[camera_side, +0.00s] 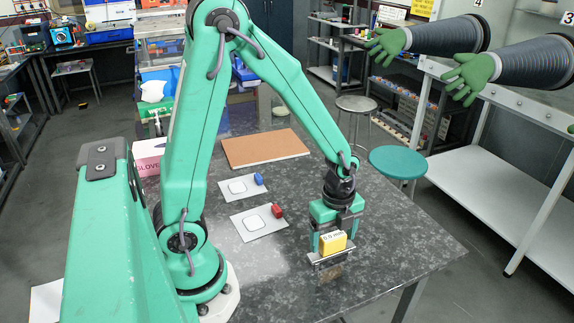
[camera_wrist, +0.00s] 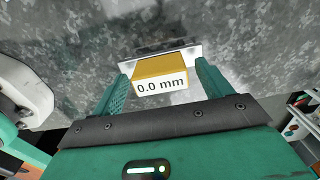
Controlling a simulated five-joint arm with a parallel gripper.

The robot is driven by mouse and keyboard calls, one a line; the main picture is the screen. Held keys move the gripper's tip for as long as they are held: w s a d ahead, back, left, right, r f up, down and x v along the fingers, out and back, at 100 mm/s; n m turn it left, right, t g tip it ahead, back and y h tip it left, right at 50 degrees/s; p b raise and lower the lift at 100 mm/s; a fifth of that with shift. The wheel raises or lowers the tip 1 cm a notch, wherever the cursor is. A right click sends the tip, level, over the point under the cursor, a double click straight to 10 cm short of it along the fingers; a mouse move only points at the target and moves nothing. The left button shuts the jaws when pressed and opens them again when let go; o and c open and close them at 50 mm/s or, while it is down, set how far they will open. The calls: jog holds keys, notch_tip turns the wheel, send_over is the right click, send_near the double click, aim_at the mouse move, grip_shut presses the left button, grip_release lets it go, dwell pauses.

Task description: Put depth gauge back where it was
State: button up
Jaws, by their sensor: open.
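In the wrist view the gauge (camera_wrist: 160,72) reads 0.0 mm and sits between my two green fingers. The fingers are open, with a gap on the right side of the block; on the left I cannot tell a small gap from contact. The base bar's underside is hidden, so its contact with the table is unclear.
Two grey cards (camera_side: 262,221) (camera_side: 243,187) with white square pieces lie left of the gauge, each with a small block, one red (camera_side: 277,211), one blue (camera_side: 258,179). A brown board (camera_side: 265,148) lies behind. The table's right side is clear.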

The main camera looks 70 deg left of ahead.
aim_at(333, 235)
notch_tip(333, 235, up, 12)
dwell(0.7)
jog(key=shift+r, duration=0.15)
dwell(0.5)
jog(key=s+a+r+n+t, duration=0.1)
jog(key=s+r+n+t, duration=0.4)
jog(key=n, duration=1.3)
jog(key=s+r, duration=0.3)
jog(key=s, duration=0.1)
jog(key=shift+t, duration=0.3)
